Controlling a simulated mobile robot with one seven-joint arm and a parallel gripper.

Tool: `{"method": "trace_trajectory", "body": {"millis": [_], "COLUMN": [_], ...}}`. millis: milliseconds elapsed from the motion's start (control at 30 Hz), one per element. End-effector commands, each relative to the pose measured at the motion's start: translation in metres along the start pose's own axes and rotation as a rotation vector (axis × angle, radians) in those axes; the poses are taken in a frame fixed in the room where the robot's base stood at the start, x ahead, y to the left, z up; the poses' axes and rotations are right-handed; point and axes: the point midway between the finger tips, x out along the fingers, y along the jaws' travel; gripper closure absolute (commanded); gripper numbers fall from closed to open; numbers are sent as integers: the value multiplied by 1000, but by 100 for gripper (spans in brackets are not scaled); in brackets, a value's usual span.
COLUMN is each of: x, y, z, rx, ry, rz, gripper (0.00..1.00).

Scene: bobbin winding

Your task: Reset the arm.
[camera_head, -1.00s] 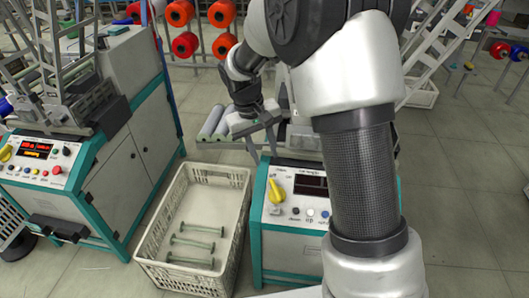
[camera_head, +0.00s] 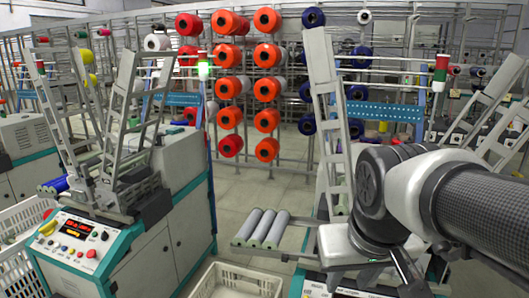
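My arm reaches in from the right edge of the picture, its dark sleeve and white links stretching left. My gripper (camera_head: 408,268) is at the lower right, low in front of a winding machine. Only dark finger parts show; the rest is hidden behind the wrist and the machine, so I cannot tell whether it is open or shut. I see nothing held in it.
A winding machine (camera_head: 88,248) with a red display stands at left. A white crate (camera_head: 237,276) is at the bottom middle. Several grey rollers (camera_head: 262,228) lie on a rack behind it. Racks of orange spools (camera_head: 267,87) fill the back. Grey floor (camera_head: 243,190) is clear between.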

Motion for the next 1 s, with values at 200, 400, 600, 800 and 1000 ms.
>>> {"method": "trace_trajectory", "body": {"millis": [200,400,600,800,1000], "x": [-16,-52,-96,-157,-200], "y": [0,1,3,6,8], "z": [34,29,11,-15,-33], "rx": [29,35,35,35,35], "ry": [80,98,98,98,97], "rz": [-25,-32,-32,-32,-32], "gripper": [67,67,67,67,67]}}
